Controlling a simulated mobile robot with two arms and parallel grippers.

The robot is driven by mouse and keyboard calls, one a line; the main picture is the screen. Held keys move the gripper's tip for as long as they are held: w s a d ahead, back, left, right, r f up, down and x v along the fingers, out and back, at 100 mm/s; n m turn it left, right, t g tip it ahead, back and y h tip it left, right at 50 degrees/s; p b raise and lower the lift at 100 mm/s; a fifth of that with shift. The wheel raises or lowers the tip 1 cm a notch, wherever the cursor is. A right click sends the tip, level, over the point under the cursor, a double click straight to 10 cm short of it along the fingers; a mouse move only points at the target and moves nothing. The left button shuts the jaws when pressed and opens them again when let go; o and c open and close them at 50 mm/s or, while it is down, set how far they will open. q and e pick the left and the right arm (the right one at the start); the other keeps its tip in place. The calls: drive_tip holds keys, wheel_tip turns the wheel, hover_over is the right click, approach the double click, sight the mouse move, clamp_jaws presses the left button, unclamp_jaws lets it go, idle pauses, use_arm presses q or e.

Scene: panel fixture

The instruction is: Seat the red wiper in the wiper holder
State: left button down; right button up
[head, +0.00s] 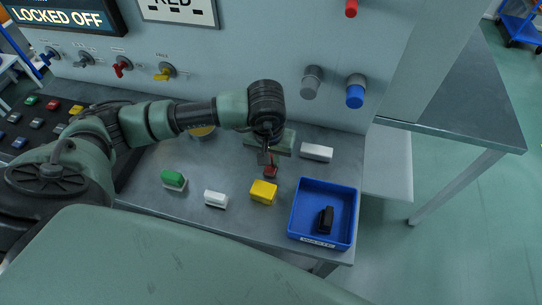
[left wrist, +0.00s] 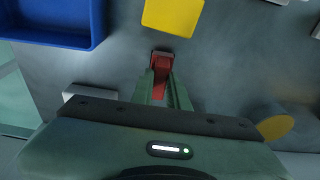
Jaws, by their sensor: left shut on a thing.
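The red wiper (head: 270,172) is a small dark red block with a dark end, low over the grey bench and partly hidden under my gripper. It also shows in the left wrist view (left wrist: 161,66). My left gripper (head: 267,160) points down and is shut on the red wiper; its fingers (left wrist: 160,88) lie on either side of it. I cannot tell whether the wiper touches the bench. A blue tray (head: 293,221) with a label on its front stands to the right, with a black piece (head: 326,219) in it. I cannot tell which thing is the wiper holder. My right gripper is not in view.
Yellow (head: 263,192), white (head: 215,199) and green (head: 173,180) blocks lie in front and left of the wiper. A pale grey block (head: 316,152) lies behind right. The upright panel (head: 240,65) with knobs closes off the back.

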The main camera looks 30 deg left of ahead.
use_arm(q)
drive_tip(key=shift+f, duration=0.35)
drive_tip(key=shift+f, duration=0.1)
drive_tip(key=c, duration=1.4)
unclamp_jaws()
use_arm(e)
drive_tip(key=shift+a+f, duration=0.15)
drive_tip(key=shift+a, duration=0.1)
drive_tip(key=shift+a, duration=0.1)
